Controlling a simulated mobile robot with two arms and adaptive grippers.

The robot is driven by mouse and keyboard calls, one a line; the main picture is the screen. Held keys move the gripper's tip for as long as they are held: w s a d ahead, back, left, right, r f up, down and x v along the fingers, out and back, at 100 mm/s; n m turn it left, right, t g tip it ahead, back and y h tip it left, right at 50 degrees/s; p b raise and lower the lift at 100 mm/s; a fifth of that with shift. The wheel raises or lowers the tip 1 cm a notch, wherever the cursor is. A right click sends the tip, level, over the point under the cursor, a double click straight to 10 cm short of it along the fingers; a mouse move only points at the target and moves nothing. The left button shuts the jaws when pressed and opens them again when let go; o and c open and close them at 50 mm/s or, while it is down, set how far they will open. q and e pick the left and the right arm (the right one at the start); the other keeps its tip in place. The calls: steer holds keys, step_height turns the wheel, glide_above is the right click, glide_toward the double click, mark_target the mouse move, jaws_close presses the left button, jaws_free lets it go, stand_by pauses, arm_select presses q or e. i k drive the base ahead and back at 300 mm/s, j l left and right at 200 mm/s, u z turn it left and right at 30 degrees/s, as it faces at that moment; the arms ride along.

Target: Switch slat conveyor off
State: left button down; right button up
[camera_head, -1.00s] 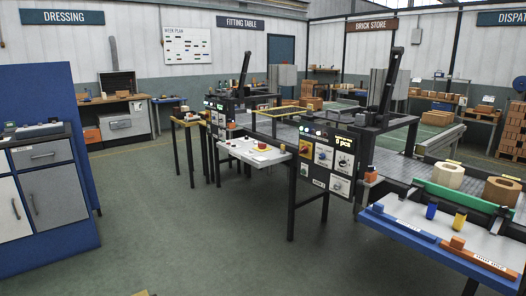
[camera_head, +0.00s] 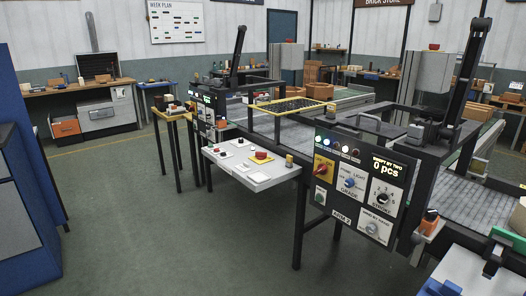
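A grey ribbed conveyor surface (camera_head: 455,197) runs behind the near machine's black control panel (camera_head: 357,187). I cannot tell for sure whether it is the slat conveyor. The panel has a red rotary switch on a yellow plate (camera_head: 323,168), a row of small lamps, a display reading "0 pcs", and knobs marked grade and stroke. Labels on the console are too small to read. Neither of my grippers is in view.
A second machine with a dark panel (camera_head: 207,112) stands further back beside a wooden-topped stand (camera_head: 172,113). A blue cabinet (camera_head: 30,200) is at the left edge. A white table (camera_head: 478,268) is at the lower right. The green floor (camera_head: 170,235) in front is clear.

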mark_target(260, 156)
steer(key=i+l, duration=0.15)
steer(key=i, duration=2.25)
steer(key=j+u, duration=0.05)
steer(key=j, duration=0.1)
